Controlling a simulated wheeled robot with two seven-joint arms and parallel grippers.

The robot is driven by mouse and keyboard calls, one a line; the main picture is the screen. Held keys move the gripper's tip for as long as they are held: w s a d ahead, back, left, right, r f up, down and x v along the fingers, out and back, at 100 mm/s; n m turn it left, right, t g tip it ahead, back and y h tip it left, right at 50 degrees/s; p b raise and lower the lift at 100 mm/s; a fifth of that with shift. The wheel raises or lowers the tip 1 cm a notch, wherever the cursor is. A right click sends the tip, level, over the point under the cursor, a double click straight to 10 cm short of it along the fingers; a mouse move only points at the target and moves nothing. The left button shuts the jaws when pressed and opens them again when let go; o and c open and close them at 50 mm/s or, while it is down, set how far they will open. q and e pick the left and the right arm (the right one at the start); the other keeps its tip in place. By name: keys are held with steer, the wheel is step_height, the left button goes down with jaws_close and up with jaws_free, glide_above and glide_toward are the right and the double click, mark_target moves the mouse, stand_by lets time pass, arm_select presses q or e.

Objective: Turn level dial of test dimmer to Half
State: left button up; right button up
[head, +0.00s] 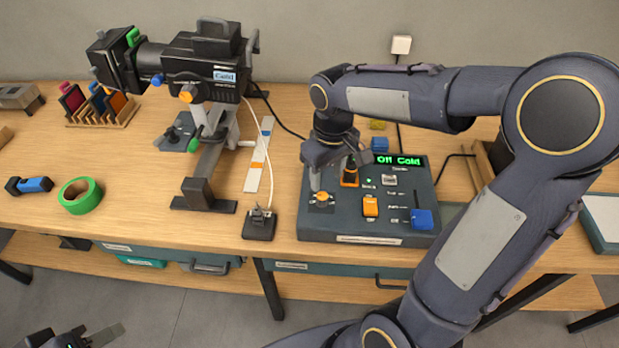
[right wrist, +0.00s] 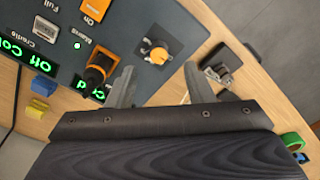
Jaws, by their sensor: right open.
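The test dimmer (head: 385,240) is a dark box on the bench with a green display (head: 400,160) reading "Off Cold". A round orange dial (head: 321,197), probably the level dial, sits at its front left corner; it also shows in the right wrist view (right wrist: 158,54). My right gripper (head: 333,172) is open and empty above the box's left side. In the right wrist view its fingers (right wrist: 160,85) stand apart, with the dial beyond and between them, not visibly touched. My left gripper (head: 95,338) is at the bottom left, partly cut off, away from the bench.
An orange-and-black knob (right wrist: 98,72) stands close beside one right finger. An orange switch (head: 370,206) and a blue part (head: 421,218) are on the box. A small black switch (head: 260,224) is left of it. A spotlight (head: 205,65) stands further left.

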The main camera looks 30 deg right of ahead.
mark_target(322, 195)
steer(key=shift+w+f, duration=0.35)
steer(key=shift+w, duration=0.3)
steer(key=shift+w+f+n, duration=0.15)
steer(key=shift+f+n, duration=0.15)
steer(key=shift+a+f, duration=0.1)
steer(key=shift+f, duration=3.45)
steer(key=c, duration=1)
